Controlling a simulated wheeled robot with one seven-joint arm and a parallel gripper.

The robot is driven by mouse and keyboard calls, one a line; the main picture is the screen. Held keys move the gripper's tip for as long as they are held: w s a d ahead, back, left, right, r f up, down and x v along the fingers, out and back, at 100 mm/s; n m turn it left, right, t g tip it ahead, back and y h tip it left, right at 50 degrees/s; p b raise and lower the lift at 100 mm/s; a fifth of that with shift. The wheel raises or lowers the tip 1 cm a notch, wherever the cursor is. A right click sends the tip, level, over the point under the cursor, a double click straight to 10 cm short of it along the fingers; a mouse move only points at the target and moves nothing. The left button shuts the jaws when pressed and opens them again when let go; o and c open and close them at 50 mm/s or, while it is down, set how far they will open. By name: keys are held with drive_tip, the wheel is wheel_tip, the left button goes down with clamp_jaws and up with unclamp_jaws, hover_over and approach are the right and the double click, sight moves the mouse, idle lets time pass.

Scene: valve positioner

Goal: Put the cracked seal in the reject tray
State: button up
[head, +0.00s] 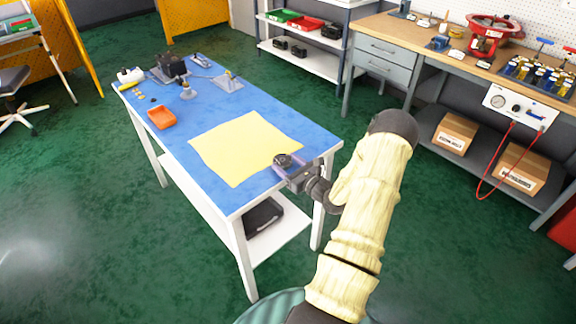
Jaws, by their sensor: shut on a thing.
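My gripper (284,162) is over the near right part of the blue table, at the right edge of the yellow sheet. It is shut on a small dark round thing (283,159). The picture is too small to show a crack or to confirm that this is the seal. A small orange tray (162,119) sits at the table's left edge, well apart from my gripper; it looks empty. I cannot read a label on it. Small dark and yellow parts (140,97) lie beyond the orange tray.
The yellow sheet (235,147) covers the middle of the blue table (215,195). Dark devices (171,67) and small fixtures (228,80) stand at its far end. Green and red bins (306,24) are on a shelf behind. A wooden workbench (400,32) is at the right.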

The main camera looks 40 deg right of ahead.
drive_tip(key=shift+f, duration=0.3)
drive_tip(key=shift+f, duration=0.35)
drive_tip(key=o, duration=1.3)
drive_tip(key=shift+f, duration=0.1)
drive_tip(key=shift+r, duration=0.45)
drive_tip(key=s, duration=0.8)
drive_tip(key=s+d+b, duration=0.1)
drive_tip(key=s, duration=0.3)
